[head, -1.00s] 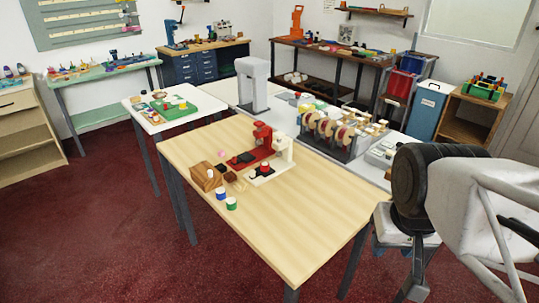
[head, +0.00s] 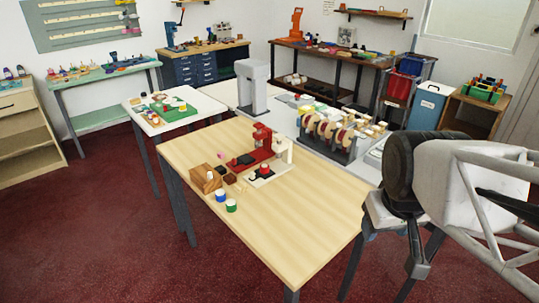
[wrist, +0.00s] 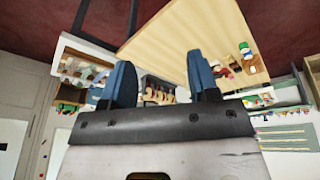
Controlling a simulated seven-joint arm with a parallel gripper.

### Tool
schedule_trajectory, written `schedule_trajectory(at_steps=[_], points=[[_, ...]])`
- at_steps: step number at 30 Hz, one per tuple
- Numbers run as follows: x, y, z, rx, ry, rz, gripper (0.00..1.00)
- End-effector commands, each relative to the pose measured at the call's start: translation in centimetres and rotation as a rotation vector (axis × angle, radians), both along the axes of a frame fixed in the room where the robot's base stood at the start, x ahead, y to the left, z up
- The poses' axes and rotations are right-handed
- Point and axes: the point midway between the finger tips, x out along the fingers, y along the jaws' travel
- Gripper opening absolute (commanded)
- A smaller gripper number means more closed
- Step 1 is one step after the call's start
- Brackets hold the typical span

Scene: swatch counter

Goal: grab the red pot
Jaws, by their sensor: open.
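A blue-banded pot (head: 221,195) and a green-banded pot (head: 231,205) stand nearer the table's front left edge. My gripper (wrist: 160,74) is open and empty in the wrist view, its two blue fingers apart. It is well away from the pots, and my arm is at the right of the head view. In the wrist view the pots are small, and I cannot single out the red one.
The wooden table (head: 285,232) is clear at its front and right. A rack of reels (head: 327,133) stands behind.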

Motion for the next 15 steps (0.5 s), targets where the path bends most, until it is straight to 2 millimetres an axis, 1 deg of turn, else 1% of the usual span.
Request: schedule_trajectory(at_steps=[1, 5, 9, 14, 15], points=[[1.3, 0.2, 0.0, -0.015, -0.012, 0.052, 0.55], [5.3, 0.7, 0.2, -0.075, -0.062, 0.23, 0.55], [10.1, 1.6, 0.2, -0.155, -0.122, 0.443, 0.55], [15.6, 2.9, -0.4, -0.26, -0.19, 0.681, 0.55], [16.9, 3.3, -0.6, -0.288, -0.206, 0.74, 0.55]])
